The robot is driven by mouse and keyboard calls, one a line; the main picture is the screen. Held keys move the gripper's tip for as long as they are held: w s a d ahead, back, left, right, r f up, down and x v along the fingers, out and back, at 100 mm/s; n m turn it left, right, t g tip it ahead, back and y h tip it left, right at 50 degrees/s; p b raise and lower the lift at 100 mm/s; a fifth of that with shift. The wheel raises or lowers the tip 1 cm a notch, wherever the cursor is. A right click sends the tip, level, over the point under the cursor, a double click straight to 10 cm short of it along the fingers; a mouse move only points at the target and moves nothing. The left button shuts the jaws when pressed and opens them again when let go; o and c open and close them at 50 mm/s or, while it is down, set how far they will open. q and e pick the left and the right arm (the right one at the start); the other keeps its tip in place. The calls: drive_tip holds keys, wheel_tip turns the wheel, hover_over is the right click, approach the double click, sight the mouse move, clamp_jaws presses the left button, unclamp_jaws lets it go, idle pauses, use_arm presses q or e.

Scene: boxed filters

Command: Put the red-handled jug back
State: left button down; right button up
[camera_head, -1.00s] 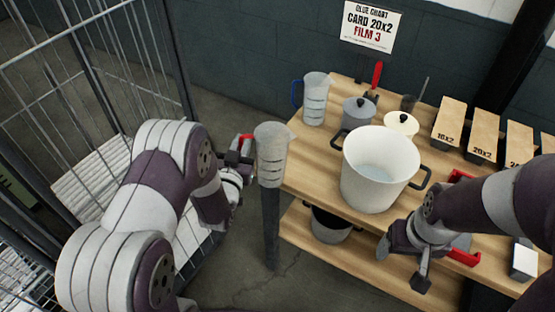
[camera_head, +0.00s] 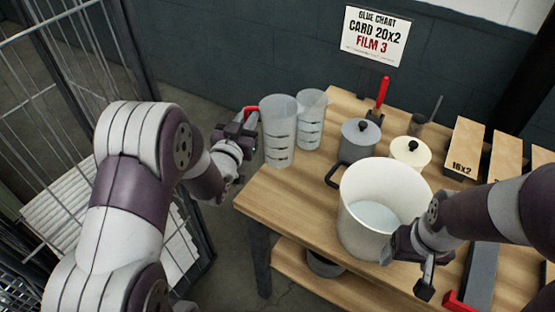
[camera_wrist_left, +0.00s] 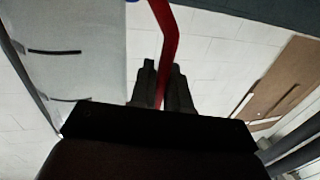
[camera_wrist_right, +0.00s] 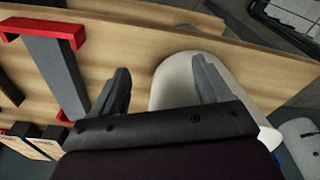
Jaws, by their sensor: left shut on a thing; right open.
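The red-handled jug (camera_head: 278,135) is a translucent measuring jug with dark marks. It looks upright at the left end of the table, in front of another clear jug (camera_head: 312,118). I cannot tell whether its base touches the table. My left gripper (camera_head: 250,122) is shut on its red handle. In the left wrist view the red handle (camera_wrist_left: 168,50) runs between the fingers (camera_wrist_left: 163,88), with the jug's wall at left. My right gripper (camera_head: 425,270) is open by the white pot (camera_head: 365,222); in the right wrist view the pot (camera_wrist_right: 180,85) shows between its fingers (camera_wrist_right: 160,88).
The wooden table (camera_head: 285,190) is bare at its front left. A grey lidded pot (camera_head: 358,142), a cream lidded pot (camera_head: 410,153) and cardboard boxes (camera_head: 465,145) stand behind the white pot. A grey bar with red ends (camera_wrist_right: 55,70) lies at right. A wire cage (camera_head: 60,90) stands at left.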

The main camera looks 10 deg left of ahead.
use_arm(q)
wheel_tip(320, 180, down, 9)
drive_tip(key=shift+s+b, duration=0.35)
drive_tip(key=c, duration=1.2)
unclamp_jaws()
drive_tip(key=shift+o, duration=0.5)
drive_tip(key=shift+w, duration=0.15)
drive_tip(key=s+d+n+g+y, duration=0.1)
drive_tip(key=s+g, duration=1.5)
drive_tip(key=s, duration=0.8)
drive_tip(key=shift+s+g+y, duration=0.25)
drive_tip(key=shift+g+y, duration=0.05)
drive_tip(key=shift+y, duration=0.1)
